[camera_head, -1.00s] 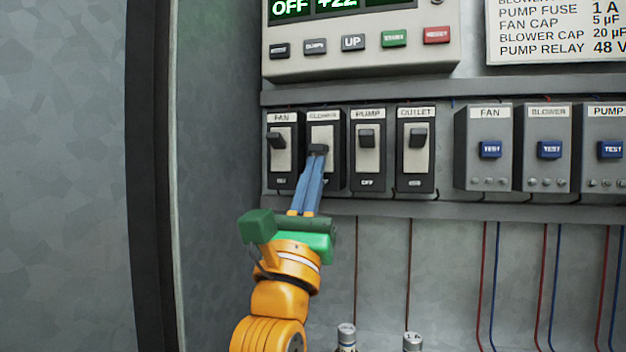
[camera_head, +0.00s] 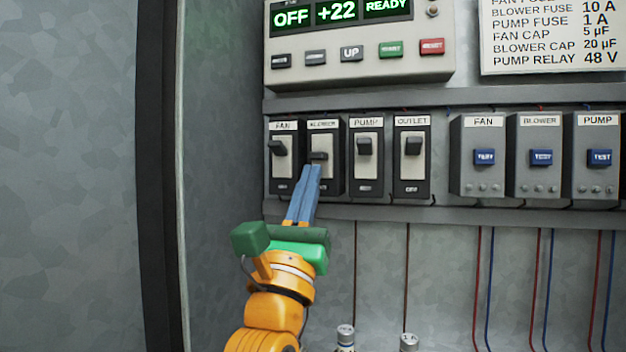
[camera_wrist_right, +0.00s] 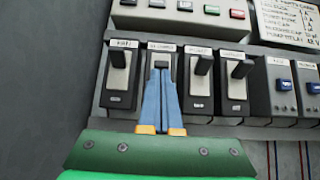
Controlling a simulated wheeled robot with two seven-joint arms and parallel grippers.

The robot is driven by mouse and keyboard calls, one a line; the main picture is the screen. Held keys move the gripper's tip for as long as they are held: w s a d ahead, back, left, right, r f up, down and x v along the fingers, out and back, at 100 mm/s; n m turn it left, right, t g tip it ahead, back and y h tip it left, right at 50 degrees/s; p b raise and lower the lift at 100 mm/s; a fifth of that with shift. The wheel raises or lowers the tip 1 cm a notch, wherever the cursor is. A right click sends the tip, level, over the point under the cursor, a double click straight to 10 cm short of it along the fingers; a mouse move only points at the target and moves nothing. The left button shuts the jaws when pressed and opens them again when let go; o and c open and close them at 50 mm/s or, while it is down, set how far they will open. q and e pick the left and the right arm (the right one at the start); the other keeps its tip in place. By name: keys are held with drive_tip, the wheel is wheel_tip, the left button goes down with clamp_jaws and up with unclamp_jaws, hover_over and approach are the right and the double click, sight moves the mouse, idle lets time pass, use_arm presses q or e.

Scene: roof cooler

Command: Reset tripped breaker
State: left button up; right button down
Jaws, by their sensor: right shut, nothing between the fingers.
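The blower breaker (camera_head: 324,172) is second from the left in a row of breakers in the head view. Its dark lever (camera_head: 318,156) sits lower than the levers of the fan breaker (camera_head: 283,168), pump breaker (camera_head: 366,170) and outlet breaker (camera_head: 412,168). My right gripper (camera_head: 312,168) is shut and empty. Its blue fingertips are just below the blower lever; I cannot tell whether they touch it. The right wrist view shows the closed fingers (camera_wrist_right: 161,85) in front of the blower breaker, hiding most of its face. My left gripper is not in view.
A control panel (camera_head: 360,70) above reads OFF, +22 and READY. Fan, blower and pump modules (camera_head: 540,180) with blue TEST buttons stand to the right. The cabinet's side wall (camera_head: 220,120) is close on the left. Wires and two silver-topped cylinders (camera_head: 345,333) are below.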

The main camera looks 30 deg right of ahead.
use_arm(q)
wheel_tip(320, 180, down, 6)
drive_tip(key=b, duration=0.4)
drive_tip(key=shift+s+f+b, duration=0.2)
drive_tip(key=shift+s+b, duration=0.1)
drive_tip(key=shift+b, duration=0.1)
use_arm(e)
drive_tip(key=s+a+r+v, duration=0.1)
drive_tip(key=v, duration=1)
drive_tip(key=shift+s+r, duration=0.2)
drive_tip(key=shift+r, duration=0.1)
